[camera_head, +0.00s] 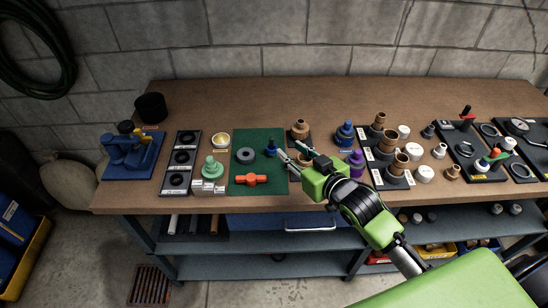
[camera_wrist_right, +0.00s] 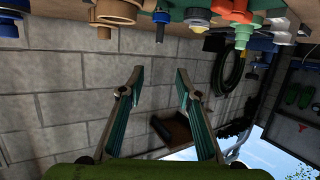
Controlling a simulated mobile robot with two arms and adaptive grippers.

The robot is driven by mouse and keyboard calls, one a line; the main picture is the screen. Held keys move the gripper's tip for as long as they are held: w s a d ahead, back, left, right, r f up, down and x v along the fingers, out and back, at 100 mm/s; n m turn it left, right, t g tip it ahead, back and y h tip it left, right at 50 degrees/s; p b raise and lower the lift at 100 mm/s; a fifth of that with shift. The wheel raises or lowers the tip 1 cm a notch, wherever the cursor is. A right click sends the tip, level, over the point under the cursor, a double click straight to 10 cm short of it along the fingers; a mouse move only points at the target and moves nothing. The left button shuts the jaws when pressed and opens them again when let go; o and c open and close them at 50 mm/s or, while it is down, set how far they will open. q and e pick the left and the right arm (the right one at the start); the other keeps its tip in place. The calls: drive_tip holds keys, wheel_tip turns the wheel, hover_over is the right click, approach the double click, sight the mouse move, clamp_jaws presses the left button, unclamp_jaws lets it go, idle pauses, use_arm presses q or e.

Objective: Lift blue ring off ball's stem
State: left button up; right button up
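A small blue piece (camera_head: 270,148), which looks like the blue ring on its stem, stands upright on the green mat (camera_head: 240,184). In the wrist view a blue piece with a narrow end (camera_wrist_right: 160,22) shows at the top, beyond the fingertips. I cannot make out ring, ball and stem separately. My right gripper (camera_head: 289,152) is just right of the blue piece, its fingers pointing toward it. In the wrist view my right gripper (camera_wrist_right: 158,76) is open, with nothing between its fingers. My left gripper is not in view.
On the mat are a grey ring (camera_head: 245,155) and an orange valve part (camera_head: 250,180). A pale green fitting (camera_head: 212,168) and a yellow-filled dish (camera_head: 221,140) stand left. A brown fitting (camera_head: 300,129) stands behind the gripper. The bench's back strip (camera_head: 240,100) is clear.

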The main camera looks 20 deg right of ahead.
wheel_tip(320, 180, down, 3)
drive_tip(key=s+g, duration=0.1)
drive_tip(key=s, duration=0.1)
drive_tip(key=p, duration=0.1)
approach(273, 148)
drive_tip(key=shift+x, duration=4.3)
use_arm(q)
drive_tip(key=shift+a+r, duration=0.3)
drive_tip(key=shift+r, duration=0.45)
use_arm(e)
drive_tip(key=c, duration=0.5)
